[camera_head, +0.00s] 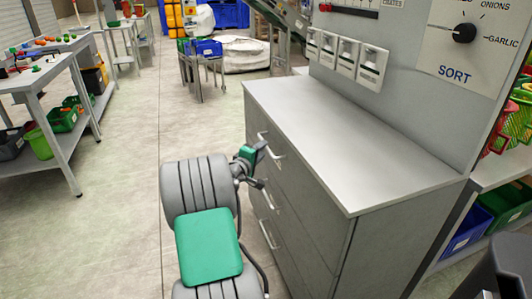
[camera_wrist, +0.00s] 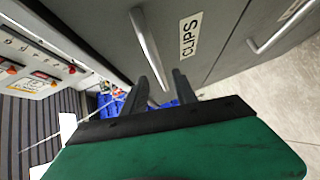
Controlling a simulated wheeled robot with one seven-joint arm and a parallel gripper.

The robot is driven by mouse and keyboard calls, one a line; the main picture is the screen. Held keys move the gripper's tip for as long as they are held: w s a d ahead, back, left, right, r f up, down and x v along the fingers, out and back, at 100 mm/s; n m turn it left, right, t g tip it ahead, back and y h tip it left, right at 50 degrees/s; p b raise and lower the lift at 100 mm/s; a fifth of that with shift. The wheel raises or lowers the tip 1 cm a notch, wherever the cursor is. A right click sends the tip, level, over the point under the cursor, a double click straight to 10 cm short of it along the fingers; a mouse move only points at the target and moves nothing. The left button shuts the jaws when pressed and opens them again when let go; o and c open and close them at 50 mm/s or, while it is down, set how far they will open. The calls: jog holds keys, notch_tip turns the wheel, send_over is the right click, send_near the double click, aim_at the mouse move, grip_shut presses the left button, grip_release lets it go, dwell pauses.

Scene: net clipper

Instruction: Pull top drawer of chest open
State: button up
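The grey chest (camera_head: 335,135) stands right of centre in the head view, its drawer fronts facing left. The top drawer (camera_wrist: 205,22) looks shut and has a CLIPS label in the wrist view. Its silver bar handle (camera_wrist: 144,38) runs toward my fingers. My gripper (camera_head: 262,152) is beside the upper part of the chest front, at the top handle (camera_head: 272,146). In the wrist view its two dark fingers (camera_wrist: 164,64) are apart, with the handle's near end close to them. Whether the fingers straddle or touch the handle is unclear.
Lower drawer handles (camera_head: 268,234) stick out below, and one shows in the wrist view (camera_wrist: 282,28). A control panel (camera_head: 470,40) rises behind the chest. The floor (camera_head: 125,190) left of my arm is clear up to a worktable (camera_head: 45,75). A small table (camera_head: 200,60) stands farther back.

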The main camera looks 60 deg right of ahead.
jog(key=d, duration=0.4)
jog(key=shift+d+f, duration=0.3)
jog(key=shift+f, duration=0.05)
jog(key=shift+c, duration=0.4)
grip_shut()
dwell(0.6)
